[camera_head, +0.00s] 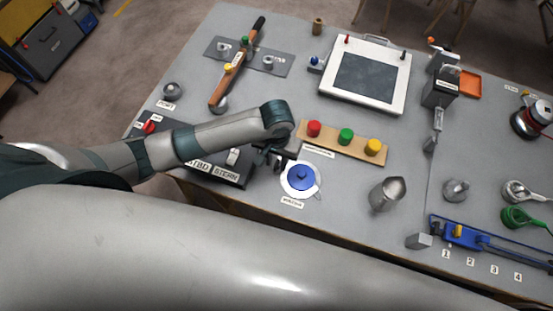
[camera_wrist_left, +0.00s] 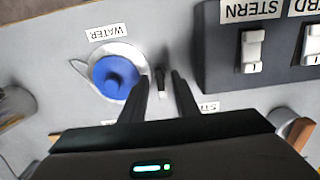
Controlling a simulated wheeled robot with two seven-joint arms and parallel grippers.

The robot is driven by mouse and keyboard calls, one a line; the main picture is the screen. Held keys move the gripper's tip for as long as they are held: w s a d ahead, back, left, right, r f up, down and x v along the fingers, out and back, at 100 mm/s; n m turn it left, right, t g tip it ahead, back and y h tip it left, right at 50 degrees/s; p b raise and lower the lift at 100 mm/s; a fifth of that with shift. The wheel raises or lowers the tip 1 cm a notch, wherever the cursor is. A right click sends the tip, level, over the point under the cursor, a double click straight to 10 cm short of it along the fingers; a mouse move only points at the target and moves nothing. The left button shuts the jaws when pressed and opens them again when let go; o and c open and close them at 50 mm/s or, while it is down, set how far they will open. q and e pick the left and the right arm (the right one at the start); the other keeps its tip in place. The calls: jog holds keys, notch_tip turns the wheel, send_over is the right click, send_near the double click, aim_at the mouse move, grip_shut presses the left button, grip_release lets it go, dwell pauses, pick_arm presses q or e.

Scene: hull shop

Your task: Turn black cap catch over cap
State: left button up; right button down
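A blue cap (camera_head: 301,172) sits on a round white fitting on the bench, with the label WATER in front of it. It also shows in the left wrist view (camera_wrist_left: 114,76). A small dark upright piece, which looks like the black catch (camera_wrist_left: 160,79), stands beside the cap and not over it. My left gripper (camera_head: 275,158) is low beside the cap, on its left in the head view. In the wrist view its two black fingers (camera_wrist_left: 162,88) are apart, with the dark piece between their tips; no contact is visible. My right gripper is not in view.
A black switch panel (camera_wrist_left: 275,45) marked STERN lies close to the left gripper. A wooden strip (camera_head: 330,141) with red, green and yellow buttons is behind the cap. A metal cup (camera_head: 387,194) stands to the right. The bench front edge is near.

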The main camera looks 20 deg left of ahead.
pick_arm(q)
jog(key=shift+c, duration=0.7)
grip_shut()
jog(key=shift+m, duration=0.4)
jog(key=m, duration=1.1)
jog(key=shift+m, duration=0.3)
jog(key=m, duration=0.5)
jog(key=shift+m, duration=0.3)
jog(key=shift+o, duration=0.7)
grip_release()
